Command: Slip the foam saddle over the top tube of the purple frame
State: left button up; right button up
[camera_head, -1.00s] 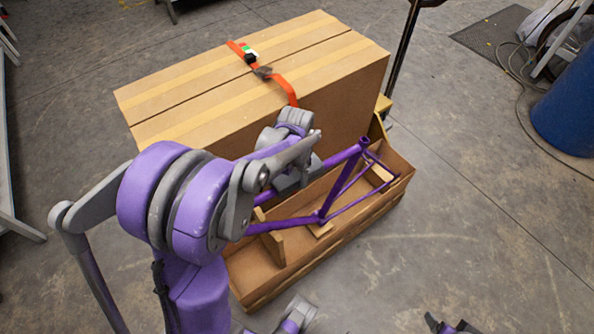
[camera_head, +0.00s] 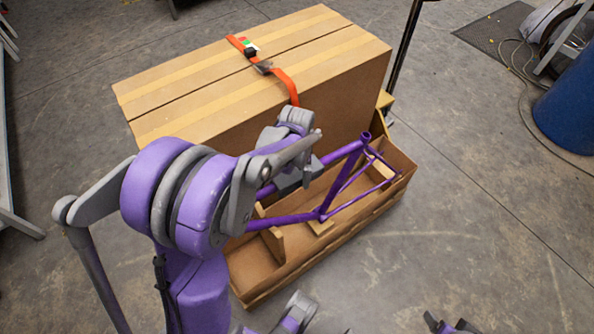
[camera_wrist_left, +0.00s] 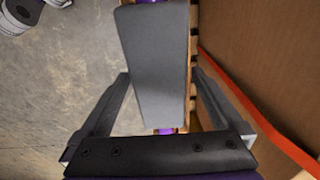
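The purple frame (camera_head: 322,216) lies in an open cardboard crate. The grey foam saddle (camera_head: 298,178) sits at its top tube, lined up along it. In the left wrist view the foam saddle (camera_wrist_left: 157,65) covers the middle of the purple tube (camera_wrist_left: 165,131), which shows past its ends. My left gripper (camera_head: 296,168) is over the tube. Part of my right gripper (camera_head: 450,326) shows at the bottom edge.
The crate (camera_head: 345,240) has low walls and wooden supports (camera_head: 272,242) inside. A tall cardboard box (camera_head: 250,85) with an orange strap (camera_head: 284,84) stands right behind it. A blue barrel (camera_head: 568,110) is at the far right. Concrete floor in front is clear.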

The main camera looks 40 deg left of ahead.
pick_arm(q)
notch_tip(320, 180, up, 11)
jog(key=p, duration=0.2)
jog(key=shift+s+d, duration=0.15)
jog(key=shift+s, duration=0.1)
jog(key=shift+f, duration=0.1)
dwell(0.4)
